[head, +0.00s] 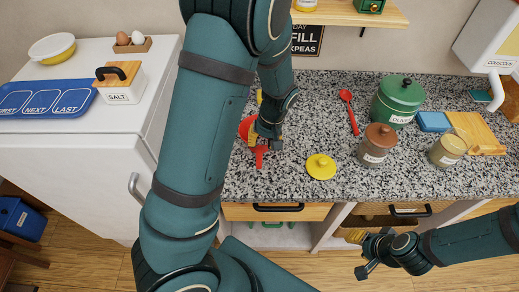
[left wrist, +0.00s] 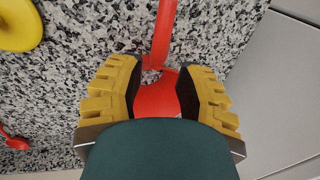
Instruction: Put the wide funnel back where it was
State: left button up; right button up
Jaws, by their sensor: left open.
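A red funnel (head: 246,128) is at the left part of the speckled counter, partly hidden by my left gripper (head: 264,138). Its narrow red part (head: 260,156) points toward the counter's front edge. In the left wrist view, the red funnel (left wrist: 158,100) shows between the two yellow-and-black fingers of my left gripper (left wrist: 163,72). These fingers are spread apart, and I cannot tell whether either touches the funnel. My right gripper (head: 366,258) is low in front of the drawers, away from the funnel; its jaws are too small to read.
A yellow lid (head: 321,166) lies right of the funnel, with a red spoon (head: 349,110) behind it. A brown-lidded jar (head: 376,146), green olive canister (head: 397,102) and cream jar (head: 447,150) stand further right. A white fridge-like cabinet (head: 90,160) adjoins on the left.

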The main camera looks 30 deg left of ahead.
pick_arm(q)
jog(key=shift+w+d+r, duration=0.1)
jog(key=shift+d+r, duration=0.1)
jog(key=shift+r, duration=0.95)
jog(key=shift+w+d+r, duration=0.1)
jog(key=shift+d+r, duration=0.1)
jog(key=shift+r, duration=0.9)
